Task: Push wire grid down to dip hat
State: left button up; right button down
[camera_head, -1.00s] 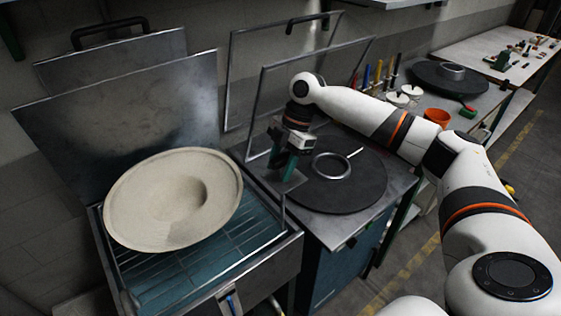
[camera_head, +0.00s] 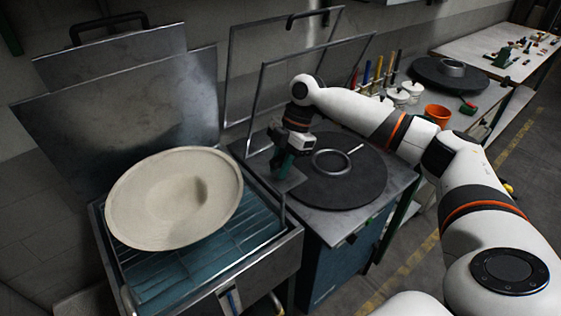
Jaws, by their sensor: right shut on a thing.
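The pale felt hat (camera_head: 150,212) lies with its hollow crown opening upward on the wire grid (camera_head: 178,272), at the left of the view. The grid sits in a metal basin (camera_head: 262,262) with bluish water under it. My right gripper (camera_head: 284,168) is at the basin's right rear corner, right of the hat and apart from it. It is shut on the upper end of the grid's upright handle (camera_head: 283,205); the fingers partly hide this hold. My left gripper is not in view.
A raised metal lid (camera_head: 120,110) stands behind the basin. To the right, a table bears a round black plate (camera_head: 345,185) with a metal ring (camera_head: 332,162). Metal frames (camera_head: 262,75) stand upright behind it. An orange cup (camera_head: 438,114) is farther right.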

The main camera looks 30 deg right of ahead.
aim_at(281, 217)
notch_tip(281, 217, down, 21)
jog(key=b, duration=0.7)
jog(key=shift+b, duration=0.4)
jog(key=shift+s+f, duration=0.1)
jog(key=shift+f, duration=0.1)
jog(key=c, duration=1.5)
grip_release()
jog(key=shift+c, duration=0.2)
jog(key=o, duration=0.3)
jog(key=b+v, duration=0.1)
jog(key=v, duration=1.1)
jog(key=shift+b, duration=0.35)
